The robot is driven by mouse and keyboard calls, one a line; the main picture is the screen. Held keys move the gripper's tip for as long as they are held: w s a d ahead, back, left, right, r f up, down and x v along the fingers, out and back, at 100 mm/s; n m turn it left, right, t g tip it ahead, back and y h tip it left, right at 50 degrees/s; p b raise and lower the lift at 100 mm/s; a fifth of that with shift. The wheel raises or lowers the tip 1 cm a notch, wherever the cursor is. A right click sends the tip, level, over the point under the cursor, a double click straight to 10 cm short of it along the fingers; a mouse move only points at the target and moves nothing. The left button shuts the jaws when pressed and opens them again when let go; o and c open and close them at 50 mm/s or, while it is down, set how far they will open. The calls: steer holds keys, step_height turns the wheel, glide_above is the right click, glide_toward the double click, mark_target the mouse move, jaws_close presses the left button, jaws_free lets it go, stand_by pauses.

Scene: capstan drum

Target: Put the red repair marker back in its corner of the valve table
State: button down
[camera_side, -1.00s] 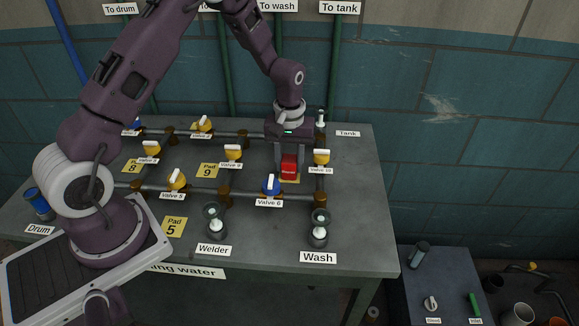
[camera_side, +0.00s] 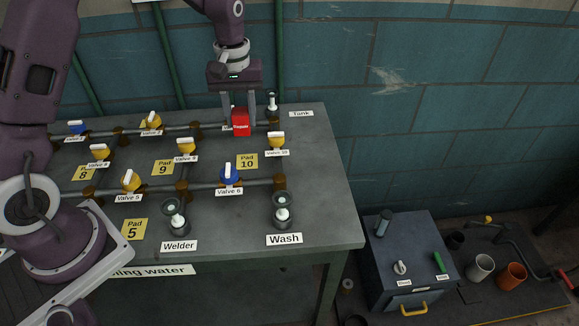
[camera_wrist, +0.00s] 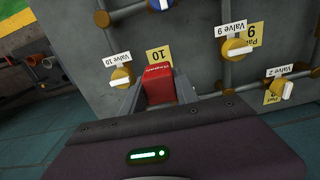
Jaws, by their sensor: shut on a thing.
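The red repair marker (camera_side: 241,121) is a small red block with white lettering. My gripper (camera_side: 250,120) is shut on it and holds it above the valve table (camera_side: 335,215), behind the yellow Pad 10 (camera_side: 247,161). In the wrist view the marker (camera_wrist: 159,85) sits between my two fingers (camera_wrist: 158,95), with the Pad 10 label just beyond it. The marker appears clear of the tabletop.
Glass fittings marked Welder (camera_side: 178,220) and Wash (camera_side: 282,213) stand at the front, one by Tank (camera_side: 271,103) at the back. The right end of the tabletop is bare.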

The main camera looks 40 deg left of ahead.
mark_target(242, 111)
steer(key=r, duration=0.5)
steer(key=shift+w+d+r, duration=0.15)
steer(key=shift+d+r, duration=0.05)
steer(key=w+d, duration=0.1)
steer(key=d, duration=2.4)
step_height(242, 111, down, 15)
steer(key=shift+f, duration=0.15)
steer(key=c, duration=0.9)
jaws_free()
steer(key=shift+f, duration=0.1)
